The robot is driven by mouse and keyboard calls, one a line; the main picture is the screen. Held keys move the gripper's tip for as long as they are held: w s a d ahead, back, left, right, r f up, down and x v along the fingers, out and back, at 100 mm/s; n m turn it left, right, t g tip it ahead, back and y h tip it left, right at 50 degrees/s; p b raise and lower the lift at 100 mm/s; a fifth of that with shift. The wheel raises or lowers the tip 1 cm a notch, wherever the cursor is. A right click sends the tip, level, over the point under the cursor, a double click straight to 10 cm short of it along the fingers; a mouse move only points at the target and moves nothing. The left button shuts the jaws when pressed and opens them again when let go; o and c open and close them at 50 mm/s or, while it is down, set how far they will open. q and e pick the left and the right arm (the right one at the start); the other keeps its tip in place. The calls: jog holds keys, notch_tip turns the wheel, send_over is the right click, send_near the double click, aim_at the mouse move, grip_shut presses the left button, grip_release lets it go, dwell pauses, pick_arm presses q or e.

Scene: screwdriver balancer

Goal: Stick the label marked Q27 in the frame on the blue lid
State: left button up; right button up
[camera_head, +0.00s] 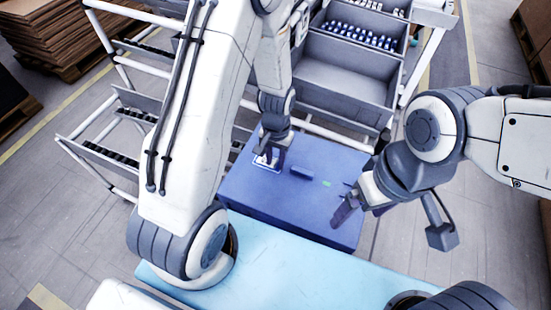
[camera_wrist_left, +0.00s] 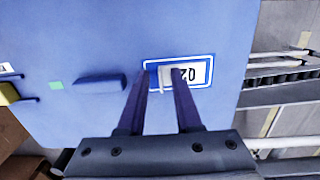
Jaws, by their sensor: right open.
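The blue lid (camera_head: 270,200) lies flat in the middle of the head view; its surface also fills much of the left wrist view (camera_wrist_left: 80,35). A blue-edged white frame (camera_wrist_left: 207,60) is on the lid, and a white label (camera_wrist_left: 187,75) lies inside it. The label's upside-down print begins "Q2"; the rest is hidden by a finger. My right gripper (camera_head: 355,200) is open and empty above the lid's right side.
A dark blue raised bar (camera_wrist_left: 100,84) and a green patch (camera_wrist_left: 56,85) are on the lid. At the left edge of the wrist view are a yellow block (camera_wrist_left: 10,93) and part of another printed label (camera_wrist_left: 6,68). Grey bins (camera_head: 345,85) on a rack stand behind the lid.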

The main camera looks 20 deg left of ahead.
pick_arm(q)
notch_tip(320, 180, up, 10)
jog(key=p, duration=0.1)
jog(key=shift+w+r, duration=0.2)
dwell(0.4)
dwell(0.4)
jog(key=s+d+r+m+p, duration=0.1)
jog(key=s+d+r+m, duration=0.2)
jog(key=s+d+r, duration=0.3)
jog(key=s+d+r+m+h+p, duration=0.1)
jog(key=s+d+r+m, duration=0.3)
jog(key=s+r, duration=0.5)
jog(key=s+d+p, duration=0.1)
jog(key=s+d, duration=0.1)
jog(key=s, duration=0.1)
jog(key=shift+s+d+r, duration=0.15)
jog(key=shift+d+r, duration=0.05)
